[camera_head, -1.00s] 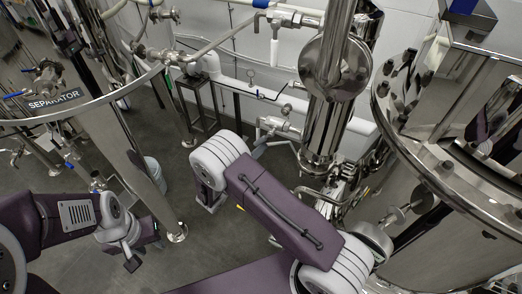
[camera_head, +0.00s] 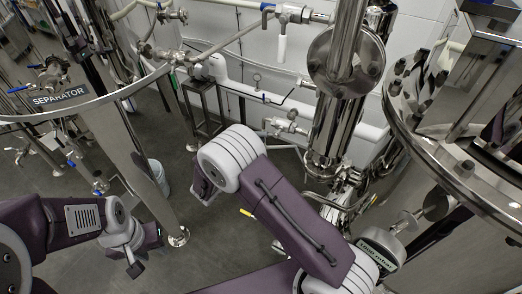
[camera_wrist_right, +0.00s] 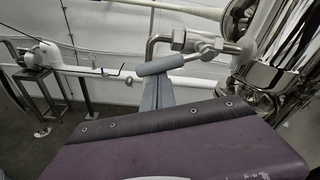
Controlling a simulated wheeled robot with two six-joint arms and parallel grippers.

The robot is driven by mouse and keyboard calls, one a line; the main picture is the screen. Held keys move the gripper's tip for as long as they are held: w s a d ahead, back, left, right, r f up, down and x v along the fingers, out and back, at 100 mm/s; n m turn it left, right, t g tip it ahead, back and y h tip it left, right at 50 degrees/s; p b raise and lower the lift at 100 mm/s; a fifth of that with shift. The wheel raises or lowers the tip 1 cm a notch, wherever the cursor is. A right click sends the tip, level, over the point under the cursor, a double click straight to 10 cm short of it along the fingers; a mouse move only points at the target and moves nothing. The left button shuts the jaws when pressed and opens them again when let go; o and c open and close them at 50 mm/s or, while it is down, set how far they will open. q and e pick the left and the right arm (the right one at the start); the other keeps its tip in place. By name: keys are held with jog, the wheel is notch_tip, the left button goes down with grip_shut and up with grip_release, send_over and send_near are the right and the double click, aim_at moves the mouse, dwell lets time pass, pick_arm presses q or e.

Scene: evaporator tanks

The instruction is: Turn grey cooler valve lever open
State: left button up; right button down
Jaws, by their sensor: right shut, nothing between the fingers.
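The grey lever (camera_wrist_right: 160,65) shows in the right wrist view as a rounded bar, slightly tilted up to the right. It sits beside a metal valve body (camera_wrist_right: 196,42) on a bent pipe. My right gripper (camera_wrist_right: 156,84) is shut with nothing between its fingers. Its tips are just below the lever in the picture; I cannot tell whether they touch it. In the head view, my right wrist hides the right gripper's fingers, and I cannot make out the lever clearly. My left gripper (camera_head: 135,268) is low at the left, away from the valve; its finger opening is unclear.
A shiny vertical column (camera_head: 338,125) stands just right of the valve area. A large steel tank (camera_head: 450,240) fills the right side. Grey floor lies open between.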

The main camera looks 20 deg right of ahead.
jog(key=shift+w+a+r+m+t+y+b, duration=0.1)
jog(key=shift+w+a+r+m+b, duration=0.05)
jog(key=shift+r+m+b, duration=0.45)
jog(key=shift+w+a+r+m+t+y+b, duration=0.1)
jog(key=shift+w+r+m+b, duration=0.15)
jog(key=shift+m+b, duration=0.3)
jog(key=shift+w+a+r+m+t+y+b, duration=0.15)
jog(key=shift+r+m+b, duration=0.3)
jog(key=shift+m, duration=0.3)
jog(key=shift+r, duration=0.1)
